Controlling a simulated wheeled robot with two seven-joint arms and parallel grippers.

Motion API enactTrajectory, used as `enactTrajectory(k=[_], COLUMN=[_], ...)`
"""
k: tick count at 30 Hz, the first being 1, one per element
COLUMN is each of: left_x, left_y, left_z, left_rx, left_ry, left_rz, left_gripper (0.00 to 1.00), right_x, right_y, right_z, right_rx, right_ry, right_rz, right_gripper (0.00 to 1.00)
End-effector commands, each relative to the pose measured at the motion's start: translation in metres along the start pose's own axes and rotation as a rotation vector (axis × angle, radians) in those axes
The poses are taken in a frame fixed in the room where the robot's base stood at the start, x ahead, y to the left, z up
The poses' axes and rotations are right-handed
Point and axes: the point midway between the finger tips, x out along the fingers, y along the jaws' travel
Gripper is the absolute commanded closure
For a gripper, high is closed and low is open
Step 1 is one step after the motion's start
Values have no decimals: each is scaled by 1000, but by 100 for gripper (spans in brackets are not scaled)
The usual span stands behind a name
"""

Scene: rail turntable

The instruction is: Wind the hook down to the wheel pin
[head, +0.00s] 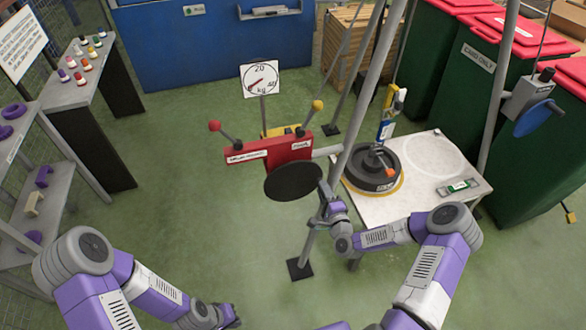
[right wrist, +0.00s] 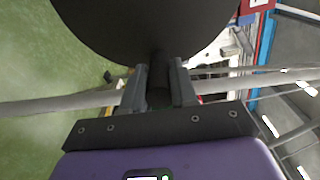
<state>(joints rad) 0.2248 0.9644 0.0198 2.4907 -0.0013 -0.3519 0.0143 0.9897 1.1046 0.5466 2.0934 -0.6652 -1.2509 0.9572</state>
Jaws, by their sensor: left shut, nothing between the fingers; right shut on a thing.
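A dark wheel (head: 371,172) with a small orange-red part near its middle lies on a pale table at the right. A blue, white and yellow hanging piece (head: 388,118), which may carry the hook, is above the wheel. I cannot tell whether it touches the pin. A winch (head: 527,98) with a blue disc is on the right post. My right gripper (head: 325,192) is shut on the short handle (right wrist: 158,84) of a dark round disc (head: 293,181), in front of the red box. My left gripper (head: 225,316) is low at the bottom edge, shut and empty.
A red box (head: 268,150) with ball-topped levers and a dial sign (head: 260,79) stand mid-view. Grey tripod legs (head: 365,85) cross before the table (head: 397,205), which holds a level (head: 458,187). Shelves (head: 60,175) are at left, bins (head: 480,60) at right. The green floor at centre-left is clear.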

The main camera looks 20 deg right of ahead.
Motion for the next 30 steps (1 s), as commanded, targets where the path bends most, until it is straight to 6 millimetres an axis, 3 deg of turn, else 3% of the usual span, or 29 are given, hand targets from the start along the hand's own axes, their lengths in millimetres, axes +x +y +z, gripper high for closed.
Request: enactTrajectory(k=[7, 21, 30], left_x=[-1, -11, -10], left_y=[0, 4, 4], left_z=[0, 0, 0], left_rx=[0, 0, 0], left_ry=[0, 0, 0], left_rz=[0, 0, 0], left_gripper=[100, 100, 100], right_x=[0, 0, 1], right_y=[-2, -20, -20], right_z=[0, 2, 2], right_rx=[-15, -203, -212], right_ry=[0, 0, 0], right_rz=[0, -3, -5], right_gripper=[100, 100, 100])
